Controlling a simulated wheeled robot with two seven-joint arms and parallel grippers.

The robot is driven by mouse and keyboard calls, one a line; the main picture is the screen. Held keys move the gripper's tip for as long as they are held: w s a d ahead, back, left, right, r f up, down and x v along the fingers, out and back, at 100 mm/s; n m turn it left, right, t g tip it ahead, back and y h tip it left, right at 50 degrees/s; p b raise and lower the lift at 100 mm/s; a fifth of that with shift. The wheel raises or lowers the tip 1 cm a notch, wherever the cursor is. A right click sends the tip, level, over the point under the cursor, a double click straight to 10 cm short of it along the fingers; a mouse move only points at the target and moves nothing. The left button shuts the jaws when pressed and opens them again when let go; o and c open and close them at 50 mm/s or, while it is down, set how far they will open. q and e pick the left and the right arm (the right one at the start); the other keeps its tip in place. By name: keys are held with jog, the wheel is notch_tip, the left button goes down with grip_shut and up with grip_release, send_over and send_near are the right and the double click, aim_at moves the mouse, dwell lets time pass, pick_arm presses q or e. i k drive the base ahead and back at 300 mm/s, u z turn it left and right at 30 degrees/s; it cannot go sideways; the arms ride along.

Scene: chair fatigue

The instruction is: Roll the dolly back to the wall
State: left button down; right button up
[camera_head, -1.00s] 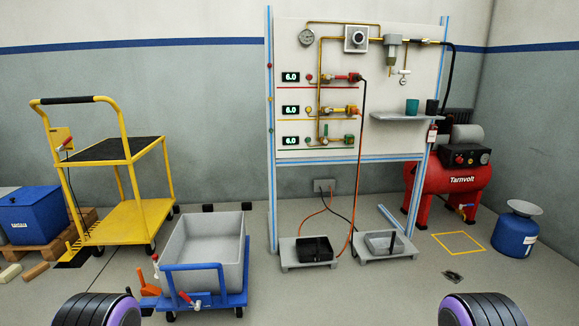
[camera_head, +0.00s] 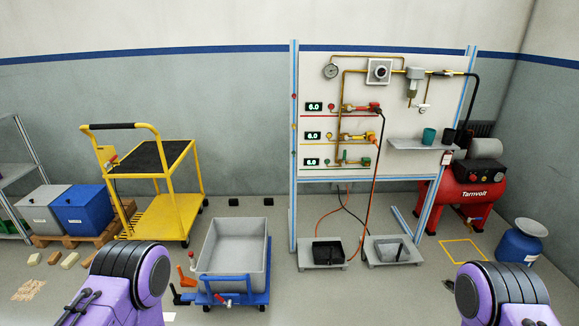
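A low blue dolly (camera_head: 236,290) carrying a grey open tub (camera_head: 233,251) stands on the floor left of centre. The tub looks empty inside. A red-handled valve (camera_head: 222,301) is at its front, and an orange piece (camera_head: 185,276) is at its left side. Two small black blocks (camera_head: 233,201) (camera_head: 268,201) sit at the foot of the wall behind it, with bare floor between. My purple and black arms show at the lower left and lower right, in front of the dolly to either side. Both grippers are outside the picture.
A yellow cart (camera_head: 170,208) stands left of the dolly. A panel stand (camera_head: 384,120) with floor trays (camera_head: 325,250) is on the right. Beyond it are a red compressor (camera_head: 470,190) and a blue canister (camera_head: 520,241). Bins on a pallet (camera_head: 80,235) are far left.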

aim_at(234, 263)
jog(key=u, duration=0.65)
jog(key=i, duration=1)
jog(key=z, duration=0.35)
